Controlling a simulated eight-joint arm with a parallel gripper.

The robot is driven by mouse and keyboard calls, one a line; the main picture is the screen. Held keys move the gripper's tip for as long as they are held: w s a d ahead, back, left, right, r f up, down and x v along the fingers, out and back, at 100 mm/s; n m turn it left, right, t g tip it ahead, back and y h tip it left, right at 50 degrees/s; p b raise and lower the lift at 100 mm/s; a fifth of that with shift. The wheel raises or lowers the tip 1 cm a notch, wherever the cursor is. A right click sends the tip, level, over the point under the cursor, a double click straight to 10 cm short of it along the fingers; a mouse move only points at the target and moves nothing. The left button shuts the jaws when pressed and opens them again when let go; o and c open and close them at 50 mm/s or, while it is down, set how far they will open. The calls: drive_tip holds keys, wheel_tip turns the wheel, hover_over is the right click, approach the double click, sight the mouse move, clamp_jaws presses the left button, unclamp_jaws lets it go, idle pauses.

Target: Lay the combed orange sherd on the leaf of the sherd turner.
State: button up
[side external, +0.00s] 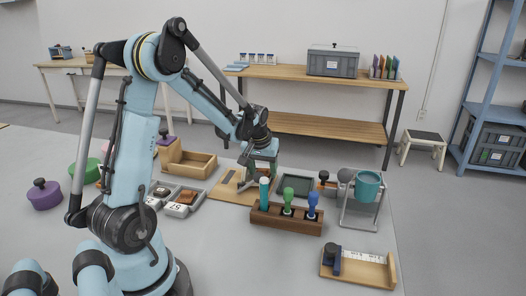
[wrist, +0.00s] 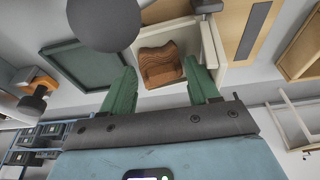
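The combed orange sherd (wrist: 161,66), brown-orange with ridges, lies on a cream, raised-edge holder (wrist: 212,42) that seems to be part of the sherd turner. In the side view my gripper (side external: 261,176) is low over a wooden board (side external: 232,194) and hides the sherd. In the wrist view my gripper (wrist: 160,66) is open, with one green finger on each side of the sherd and visible gaps between. I cannot tell the exact height of the fingertips over it. A wooden plate with a dark strip (wrist: 255,28) is beside the holder.
A dark green tray (side external: 295,185) is right of the gripper. A wooden rack (side external: 287,220) with upright coloured handles stands in front. A teal cup on a stand (side external: 367,187) is farther right.

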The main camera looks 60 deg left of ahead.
drive_tip(key=shift+r, duration=0.1)
drive_tip(key=shift+w+d+r, duration=0.2)
drive_tip(key=shift+r, duration=0.6)
drive_tip(key=shift+w+d+r, duration=0.15)
drive_tip(key=shift+w+r, duration=0.05)
drive_tip(key=shift+r, duration=0.6)
drive_tip(key=shift+w+d+r, duration=0.2)
drive_tip(key=shift+r, duration=0.6)
drive_tip(key=o, duration=0.6)
drive_tip(key=shift+d, duration=0.1)
drive_tip(key=shift+d+r, duration=0.25)
drive_tip(key=shift+d, duration=0.05)
drive_tip(key=s+d+r+m+t, duration=0.1)
drive_tip(key=s+d+m, duration=0.2)
drive_tip(key=d, duration=0.4)
drive_tip(key=s+d+r+m+t+h, duration=0.1)
drive_tip(key=s+d+r+m+t, duration=0.1)
drive_tip(key=d, duration=0.5)
drive_tip(key=s+d+r+m+t+h, duration=0.1)
drive_tip(key=s+d+r+m, duration=0.1)
drive_tip(key=s+d+m, duration=0.2)
drive_tip(key=shift+s+d+r+t, duration=0.1)
drive_tip(key=shift+s+d+t, duration=0.1)
drive_tip(key=shift+d, duration=0.6)
drive_tip(key=shift+s+d+t, duration=0.15)
drive_tip(key=shift+d+t, duration=0.05)
drive_tip(key=shift+d, duration=0.6)
